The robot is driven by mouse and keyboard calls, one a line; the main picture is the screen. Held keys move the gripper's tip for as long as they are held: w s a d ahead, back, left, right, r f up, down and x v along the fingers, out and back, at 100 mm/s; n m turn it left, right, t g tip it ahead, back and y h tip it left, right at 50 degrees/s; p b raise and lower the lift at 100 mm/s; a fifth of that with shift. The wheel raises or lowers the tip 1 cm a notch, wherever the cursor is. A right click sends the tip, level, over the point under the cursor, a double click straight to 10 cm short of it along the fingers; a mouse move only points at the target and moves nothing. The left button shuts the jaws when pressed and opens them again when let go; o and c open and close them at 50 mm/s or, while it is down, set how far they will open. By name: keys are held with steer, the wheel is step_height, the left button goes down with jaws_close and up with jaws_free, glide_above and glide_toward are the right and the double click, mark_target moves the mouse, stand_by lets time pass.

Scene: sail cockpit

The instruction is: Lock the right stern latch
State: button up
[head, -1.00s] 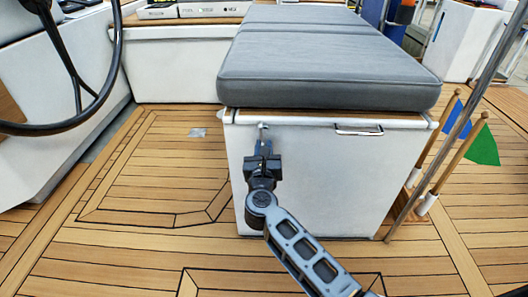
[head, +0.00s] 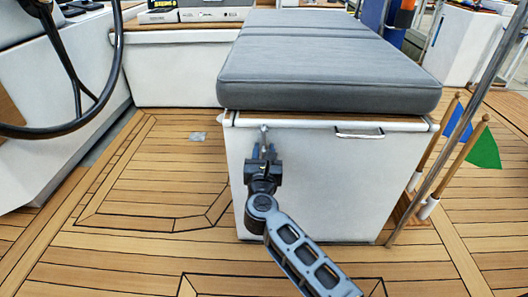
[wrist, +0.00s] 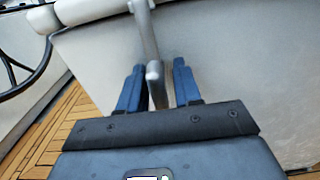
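A grey-cushioned white stern locker (head: 320,190) stands mid-view in the head view, with two metal latches at the top of its front face. The left latch (head: 264,130) points down toward my gripper (head: 264,152). The right latch (head: 360,135) lies level, like a flat bar. In the wrist view, my gripper (wrist: 158,78) is open, with one blue finger on each side of a metal latch lever (wrist: 147,35). The lever hangs down, slightly tilted, its rounded end between the fingers. Gaps show on both sides; contact cannot be seen.
A grey cushion (head: 325,65) covers the locker top. To its right are a metal pole (head: 450,140), a blue flag (head: 460,118) and a green flag (head: 484,150) on wooden sticks. A black steering wheel (head: 108,75) is at left. The teak deck (head: 150,185) left of the locker is clear.

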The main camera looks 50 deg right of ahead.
steer(key=shift+o, duration=0.2)
steer(key=p+v, duration=0.1)
steer(key=v, duration=0.6)
steer(key=shift+s+a+p, duration=0.25)
steer(key=shift+a+p, duration=0.1)
stand_by(0.3)
steer(key=s+a+r+m+t+y, duration=0.1)
steer(key=s+a+r+m+y, duration=0.4)
steer(key=s+m, duration=0.45)
steer(key=s+a+r+m+t+y+p, duration=0.15)
steer(key=s+a+m+y, duration=0.4)
steer(key=s, duration=0.75)
steer(key=s+a+r+m+t+y, duration=0.1)
steer(key=s+a+r+m+y, duration=0.3)
steer(key=s+a+m, duration=0.55)
step_height(320, 180, up, 26)
steer(key=s+d+p, duration=0.1)
steer(key=p, duration=2.4)
steer(key=shift+s+d+m+p, duration=0.3)
steer(key=shift+d+m+p, duration=0.05)
steer(key=shift+m+p, duration=0.1)
steer(key=shift+r, duration=0.15)
